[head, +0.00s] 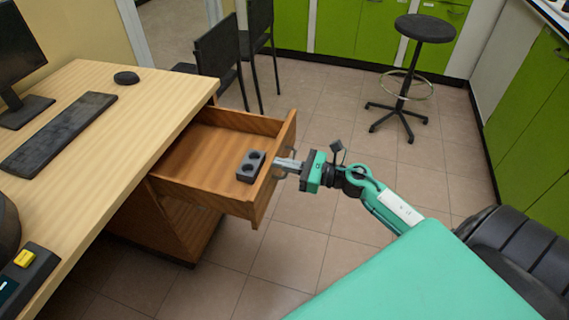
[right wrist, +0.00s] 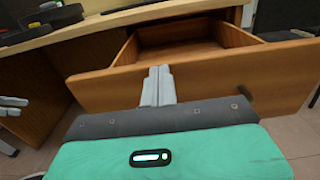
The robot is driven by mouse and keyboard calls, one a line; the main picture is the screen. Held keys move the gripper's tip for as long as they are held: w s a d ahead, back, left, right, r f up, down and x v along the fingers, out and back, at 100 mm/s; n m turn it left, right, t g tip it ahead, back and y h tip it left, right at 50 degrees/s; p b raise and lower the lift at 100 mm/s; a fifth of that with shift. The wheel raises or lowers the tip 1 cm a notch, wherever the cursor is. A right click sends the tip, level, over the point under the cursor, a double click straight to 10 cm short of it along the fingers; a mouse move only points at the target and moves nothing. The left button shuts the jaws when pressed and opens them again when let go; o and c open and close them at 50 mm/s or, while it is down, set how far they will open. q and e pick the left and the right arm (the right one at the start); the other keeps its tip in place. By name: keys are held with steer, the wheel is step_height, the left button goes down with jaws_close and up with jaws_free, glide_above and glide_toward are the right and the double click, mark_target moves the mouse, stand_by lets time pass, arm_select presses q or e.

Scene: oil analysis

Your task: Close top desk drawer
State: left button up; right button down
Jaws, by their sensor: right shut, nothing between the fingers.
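The top desk drawer (head: 200,160) is pulled out of the wooden desk (head: 125,145) in the head view, with its inside showing. A dark grey block with two round holes (head: 251,166) lies in the drawer near its front. My right gripper (head: 279,165) is shut and empty at the outer side of the drawer front. In the right wrist view its closed fingers (right wrist: 158,86) overlap the drawer front panel (right wrist: 205,80); I cannot tell whether they touch it. Part of my left gripper (right wrist: 12,106) shows at the left edge of the right wrist view; its jaw state is unclear.
A keyboard (head: 58,133), a monitor (head: 20,60) and a mouse (head: 126,78) are on the desk. Black chairs (head: 220,55) stand behind the drawer. A round stool (head: 425,28) stands farther back, near green cabinets (head: 340,25). The tiled floor beside the drawer is clear.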

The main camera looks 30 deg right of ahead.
arm_select(q)
steer(key=d+t+h+b, duration=0.1)
steer(key=d, duration=0.1)
steer(key=d+t+b, duration=0.1)
steer(key=shift+w+d+r+t+h, duration=0.15)
steer(key=shift+d+r+t+h, duration=0.15)
steer(key=shift+d+r+h, duration=0.1)
arm_select(e)
steer(key=x, duration=3.1)
steer(key=shift+a+r, duration=0.2)
steer(key=shift+w+r, duration=0.1)
steer(key=shift+w, duration=0.1)
